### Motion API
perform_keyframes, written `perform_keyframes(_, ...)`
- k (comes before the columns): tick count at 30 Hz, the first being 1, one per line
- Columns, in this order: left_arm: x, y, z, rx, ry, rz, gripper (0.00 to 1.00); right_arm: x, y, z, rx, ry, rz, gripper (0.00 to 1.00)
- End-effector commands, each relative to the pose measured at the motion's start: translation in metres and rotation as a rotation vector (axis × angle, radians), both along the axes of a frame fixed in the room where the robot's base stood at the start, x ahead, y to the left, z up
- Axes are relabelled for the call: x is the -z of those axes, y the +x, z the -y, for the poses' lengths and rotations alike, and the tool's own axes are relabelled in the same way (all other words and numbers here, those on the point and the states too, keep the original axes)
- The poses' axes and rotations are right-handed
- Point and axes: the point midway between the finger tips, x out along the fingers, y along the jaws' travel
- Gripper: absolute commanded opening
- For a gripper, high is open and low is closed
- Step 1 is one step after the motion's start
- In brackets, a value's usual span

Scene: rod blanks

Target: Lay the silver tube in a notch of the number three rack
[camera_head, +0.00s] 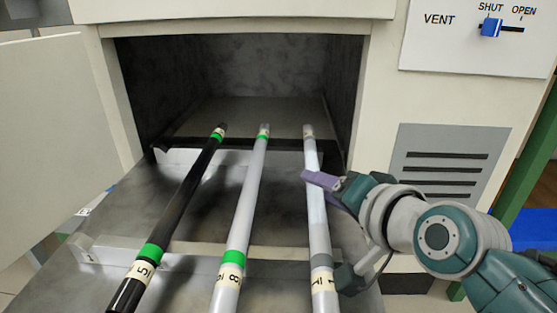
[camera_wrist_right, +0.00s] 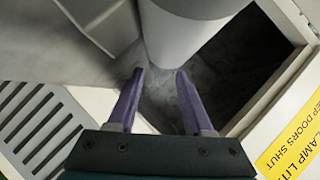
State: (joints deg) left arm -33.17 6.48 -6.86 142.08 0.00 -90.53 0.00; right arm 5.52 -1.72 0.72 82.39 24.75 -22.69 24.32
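Three long tubes lie side by side, pointing into an open chamber: a black tube with green bands (camera_head: 185,205), a pale grey tube with green bands (camera_head: 248,200) and a silver-white tube with grey bands (camera_head: 315,215). They rest across low notched rests (camera_head: 200,157). No rack number three is readable. My right gripper (camera_head: 308,178) is beside the silver-white tube, its purple finger close to it. In the right wrist view my right gripper (camera_wrist_right: 160,73) has its fingers apart, with a grey tube (camera_wrist_right: 185,35) just beyond the tips; contact is unclear. My left gripper is out of view.
The chamber (camera_head: 230,70) stands open, its door (camera_head: 50,130) swung left. A vent panel (camera_head: 475,35) at upper right has a blue slider (camera_head: 490,27) at SHUT. A slotted grille (camera_head: 450,160) is behind my right arm. A yellow label (camera_wrist_right: 295,145) shows in the wrist view.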

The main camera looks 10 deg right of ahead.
Motion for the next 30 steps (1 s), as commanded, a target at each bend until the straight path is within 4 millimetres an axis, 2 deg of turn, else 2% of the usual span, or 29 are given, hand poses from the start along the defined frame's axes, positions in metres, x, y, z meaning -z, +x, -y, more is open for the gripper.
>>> perform_keyframes(11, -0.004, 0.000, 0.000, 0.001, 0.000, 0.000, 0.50, -0.006, 0.000, 0.000, 0.000, 0.001, 0.000, 0.59)
perform_keyframes(14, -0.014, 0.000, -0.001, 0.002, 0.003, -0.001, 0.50, -0.011, -0.012, 0.002, 0.001, -0.001, -0.003, 0.59)
perform_keyframes(21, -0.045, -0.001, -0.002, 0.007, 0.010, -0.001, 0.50, -0.034, -0.060, 0.011, 0.000, -0.002, -0.005, 0.59)
perform_keyframes(27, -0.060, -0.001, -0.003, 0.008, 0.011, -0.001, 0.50, -0.045, -0.094, 0.017, -0.001, -0.001, -0.003, 0.59)
perform_keyframes(30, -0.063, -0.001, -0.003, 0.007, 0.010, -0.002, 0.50, -0.048, -0.104, 0.018, -0.001, 0.000, -0.002, 0.59)
